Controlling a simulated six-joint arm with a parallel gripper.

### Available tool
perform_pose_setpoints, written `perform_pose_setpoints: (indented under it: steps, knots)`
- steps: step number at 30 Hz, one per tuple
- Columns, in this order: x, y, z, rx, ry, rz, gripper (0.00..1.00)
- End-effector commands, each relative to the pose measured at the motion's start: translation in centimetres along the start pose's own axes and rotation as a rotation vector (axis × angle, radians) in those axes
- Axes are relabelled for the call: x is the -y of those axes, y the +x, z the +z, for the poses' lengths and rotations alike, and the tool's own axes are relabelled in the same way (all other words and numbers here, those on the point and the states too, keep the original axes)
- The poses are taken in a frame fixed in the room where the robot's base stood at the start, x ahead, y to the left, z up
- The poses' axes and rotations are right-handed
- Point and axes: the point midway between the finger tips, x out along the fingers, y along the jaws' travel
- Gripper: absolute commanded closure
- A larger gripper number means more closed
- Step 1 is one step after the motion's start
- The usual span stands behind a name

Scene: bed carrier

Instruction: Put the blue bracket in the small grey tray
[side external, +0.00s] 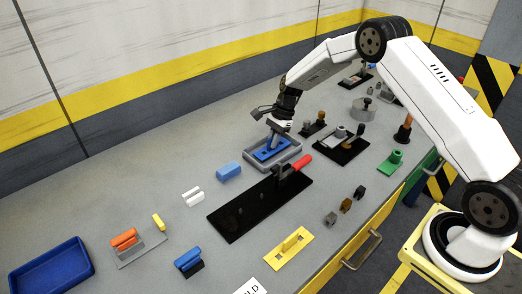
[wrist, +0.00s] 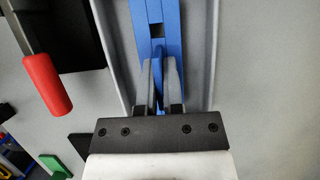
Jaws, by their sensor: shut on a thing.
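The blue bracket (side external: 271,153) is inside the small grey tray (side external: 296,161), lying along its length. In the wrist view the bracket (wrist: 168,30) runs up between the walls of the tray (wrist: 213,45). My gripper (side external: 273,140) is at the tray, over the bracket. In the wrist view my gripper (wrist: 160,85) has its fingers closed on an upright blue part of the bracket. The fingers hide some of that part. I cannot tell whether the bracket rests fully on the tray floor.
A black plate with a red-handled clamp (side external: 300,163) stands just in front of the tray; the red handle (wrist: 47,84) is close at the left in the wrist view. A light blue block (side external: 229,171) lies to the left. A blue bin (side external: 50,268) is at the far left.

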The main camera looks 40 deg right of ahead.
Motion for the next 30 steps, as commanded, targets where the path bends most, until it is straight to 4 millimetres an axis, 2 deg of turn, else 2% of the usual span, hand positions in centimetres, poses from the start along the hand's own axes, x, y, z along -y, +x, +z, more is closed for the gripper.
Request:
perform_pose_setpoints:
  steps: [2,3,6,20,30]
  knots:
    - [0.1,-0.1,0.0,0.000,-0.001,-0.002,1.00]
    - [0.1,-0.1,0.0,0.000,-0.001,-0.002,0.79]
    - [0.0,-0.1,0.0,0.000,-0.001,-0.001,0.50]
    - [0.0,-0.5,0.0,0.000,0.000,0.000,0.50]
    - [0.1,-4.3,0.0,0.000,-0.001,-0.003,0.50]
